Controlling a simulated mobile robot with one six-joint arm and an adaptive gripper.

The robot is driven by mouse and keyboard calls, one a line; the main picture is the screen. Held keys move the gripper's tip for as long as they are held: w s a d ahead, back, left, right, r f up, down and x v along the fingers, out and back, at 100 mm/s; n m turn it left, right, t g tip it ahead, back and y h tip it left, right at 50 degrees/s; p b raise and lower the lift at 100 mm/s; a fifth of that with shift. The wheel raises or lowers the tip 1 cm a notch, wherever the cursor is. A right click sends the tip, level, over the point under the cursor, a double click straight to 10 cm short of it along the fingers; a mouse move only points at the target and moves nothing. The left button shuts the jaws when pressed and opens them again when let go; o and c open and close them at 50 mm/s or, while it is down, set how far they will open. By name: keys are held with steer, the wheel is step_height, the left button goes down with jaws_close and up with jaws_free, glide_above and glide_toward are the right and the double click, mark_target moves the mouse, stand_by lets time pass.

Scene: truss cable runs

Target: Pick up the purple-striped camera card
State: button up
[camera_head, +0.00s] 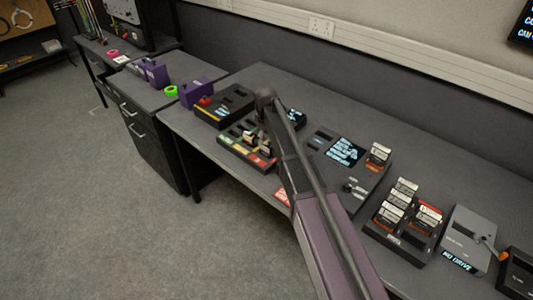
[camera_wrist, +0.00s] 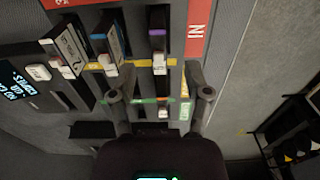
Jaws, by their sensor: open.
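The purple-striped camera card (camera_wrist: 157,42) stands in a slot of a black card holder in the wrist view, with a purple band at its upper part and a pale label. My gripper (camera_wrist: 162,98) is open, its two fingers spread on either side below the card in the picture, and holds nothing. A blue-striped card (camera_wrist: 108,48) stands in the slot to the left. In the head view the card holder (camera_head: 235,153) lies on the bench, partly behind my arm. The purple stripe cannot be made out there.
Another card (camera_wrist: 66,50) stands near a device with a lit screen (camera_wrist: 16,84). A red strip (camera_wrist: 199,20) marked IN edges the holder. In the head view, a rack of several cards (camera_head: 390,239) and a grey drive box (camera_head: 470,230) stand to the right.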

mark_target(266, 147)
steer(key=shift+f, duration=0.15)
steer(key=shift+f+b, duration=2.5)
steer(key=shift+b, duration=0.1)
jaws_close()
